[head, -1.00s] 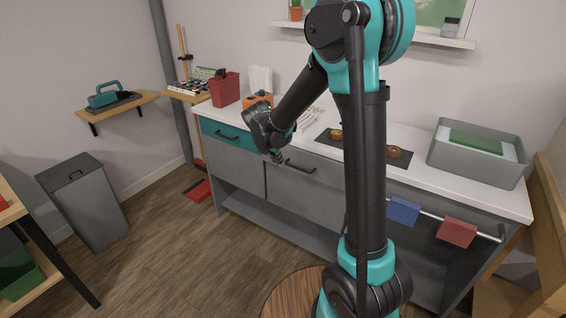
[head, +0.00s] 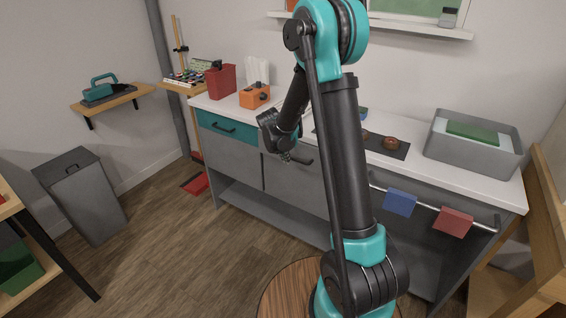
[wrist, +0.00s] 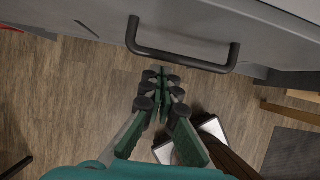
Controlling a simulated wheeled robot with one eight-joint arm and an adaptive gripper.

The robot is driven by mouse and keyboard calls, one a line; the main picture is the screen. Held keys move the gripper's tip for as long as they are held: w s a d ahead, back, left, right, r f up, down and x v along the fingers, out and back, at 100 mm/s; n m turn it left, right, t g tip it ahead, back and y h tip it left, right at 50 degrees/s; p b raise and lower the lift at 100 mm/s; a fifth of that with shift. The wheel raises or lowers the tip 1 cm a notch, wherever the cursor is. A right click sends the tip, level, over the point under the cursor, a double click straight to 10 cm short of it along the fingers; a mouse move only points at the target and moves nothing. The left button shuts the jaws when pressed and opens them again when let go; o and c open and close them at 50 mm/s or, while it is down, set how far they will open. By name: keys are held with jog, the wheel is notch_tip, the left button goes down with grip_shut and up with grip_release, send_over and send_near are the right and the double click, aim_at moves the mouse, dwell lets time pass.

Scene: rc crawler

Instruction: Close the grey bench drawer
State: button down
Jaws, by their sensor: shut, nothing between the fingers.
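The grey bench drawer (head: 312,182) is in the bench front, right of the teal drawer; my arm hides part of it. In the wrist view its grey front (wrist: 230,22) fills the top, with a dark bar handle (wrist: 180,55) across it. How far the drawer stands out cannot be told. My gripper (wrist: 163,76) is shut and empty, its fingertips just below the handle in the picture. Whether they touch it cannot be told. In the head view my gripper (head: 290,158) is at the left end of the handle, in front of the bench.
A teal drawer (head: 226,129) is at the left. A rail with a blue cloth (head: 400,202) and a red cloth (head: 453,222) runs along the bench front at right. A grey bin (head: 80,195) stands at left. The wooden floor (head: 180,250) before the bench is clear.

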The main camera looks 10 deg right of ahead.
aim_at(291, 153)
jog(key=shift+d, duration=0.1)
jog(key=shift+w+d, duration=0.6)
jog(key=shift+w, duration=0.2)
jog(key=shift+w+d, duration=0.55)
jog(key=shift+w, duration=0.25)
jog(key=shift+r, duration=0.1)
